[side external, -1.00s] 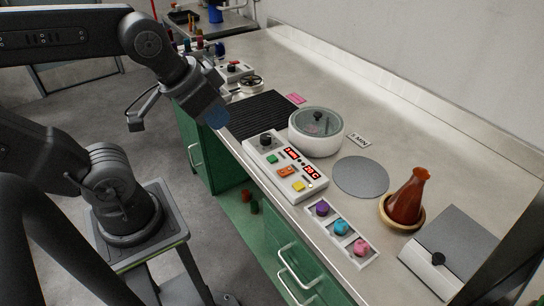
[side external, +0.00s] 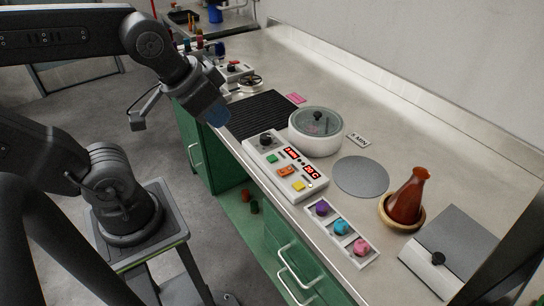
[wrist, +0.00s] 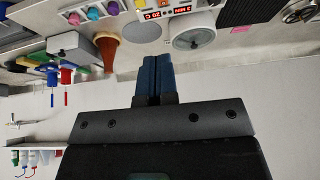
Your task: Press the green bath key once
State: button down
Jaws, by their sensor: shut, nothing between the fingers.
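The green key (side external: 272,159) is a small square button on the white control box (side external: 262,153), at the left of a row with an orange and a yellow key. The box has a black knob and red lit displays. The round white bath (side external: 317,147) with a clear lid stands just behind the box; it also shows in the wrist view (wrist: 193,40). My gripper (side external: 217,115) is in the air left of the box, apart from the key. In the wrist view its blue fingers (wrist: 156,62) are shut together and empty. The green key is not seen there.
A black ribbed mat (side external: 262,115) lies left of the bath. A tray of coloured knobs (side external: 350,245), a grey disc (side external: 361,177) and a red-brown flask (side external: 407,197) are to the right. Bare counter lies behind the bath.

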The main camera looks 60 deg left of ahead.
jog(key=w+a+m+t+y, duration=0.1)
jog(key=w+a+t+y, duration=0.15)
jog(key=w+a, duration=0.4)
jog(key=m+h, duration=0.7)
jog(key=m, duration=0.6)
send_over(271, 159)
notch_tip(271, 159, down, 11)
jog(key=shift+r, duration=0.15)
jog(key=shift+y, duration=0.25)
jog(key=shift+f, duration=4.4)
jog(key=shift+f, duration=0.1)
jog(key=shift+f, duration=0.3)
